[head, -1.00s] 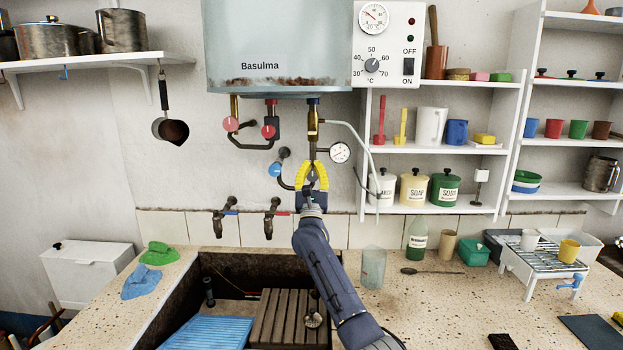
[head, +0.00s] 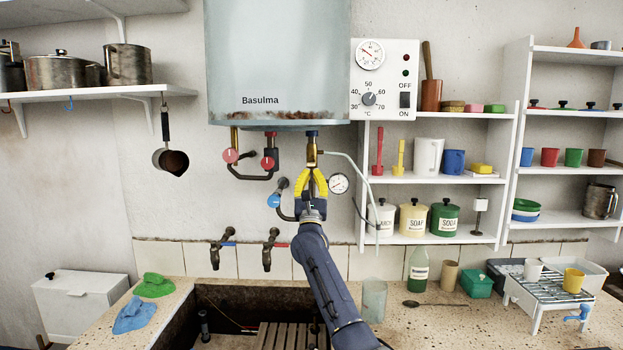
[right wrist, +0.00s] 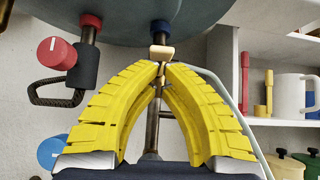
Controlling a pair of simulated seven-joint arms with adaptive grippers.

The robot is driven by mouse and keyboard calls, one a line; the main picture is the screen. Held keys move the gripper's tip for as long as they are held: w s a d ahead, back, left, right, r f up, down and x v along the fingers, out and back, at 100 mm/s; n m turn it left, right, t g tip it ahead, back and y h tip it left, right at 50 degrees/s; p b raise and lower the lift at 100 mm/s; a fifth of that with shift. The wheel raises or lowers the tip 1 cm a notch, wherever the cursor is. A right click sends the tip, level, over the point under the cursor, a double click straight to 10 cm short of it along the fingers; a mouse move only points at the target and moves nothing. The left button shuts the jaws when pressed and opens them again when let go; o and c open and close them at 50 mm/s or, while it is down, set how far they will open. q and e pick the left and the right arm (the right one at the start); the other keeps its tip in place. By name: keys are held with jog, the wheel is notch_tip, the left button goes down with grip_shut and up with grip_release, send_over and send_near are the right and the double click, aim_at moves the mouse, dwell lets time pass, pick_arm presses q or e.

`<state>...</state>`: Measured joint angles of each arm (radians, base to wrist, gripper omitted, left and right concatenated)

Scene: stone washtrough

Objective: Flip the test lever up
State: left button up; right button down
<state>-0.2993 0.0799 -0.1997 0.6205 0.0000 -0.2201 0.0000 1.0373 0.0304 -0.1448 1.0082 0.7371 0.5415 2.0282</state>
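A brass valve (head: 311,152) hangs on the pipe below the middle of the water heater (head: 278,70). In the right wrist view a tan, lever-like brass piece (right wrist: 162,52) shows on this pipe, just above my fingertips; I take it for the test lever. Its exact tilt is hard to tell. My right gripper (head: 312,171) points up under the valve. In the right wrist view its yellow fingers (right wrist: 162,68) come together at the tips, with nothing clearly held between them. Whether the tips touch the lever cannot be told. My left gripper is out of view.
Red valve knobs (head: 230,156) sit left of the brass valve, and a blue knob (head: 274,201) sits lower left. A round gauge (head: 338,184) and a grey pipe (head: 352,165) are close on the right. Shelves (head: 438,178) stand further right. Taps (head: 269,250) are below.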

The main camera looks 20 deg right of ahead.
aim_at(311, 164)
jog(key=shift+s+a+r, duration=0.1)
jog(key=shift+s+r, duration=0.1)
jog(key=shift+r, duration=0.25)
jog(key=shift+s+a+r, duration=0.1)
jog(key=shift+s+r, duration=0.05)
jog(key=shift+r, duration=0.25)
dwell(0.5)
jog(key=shift+r, duration=0.5)
jog(key=shift+s+r, duration=0.1)
jog(key=shift+r, duration=0.3)
dwell(1.6)
jog(key=shift+f, duration=0.1)
dwell(0.5)
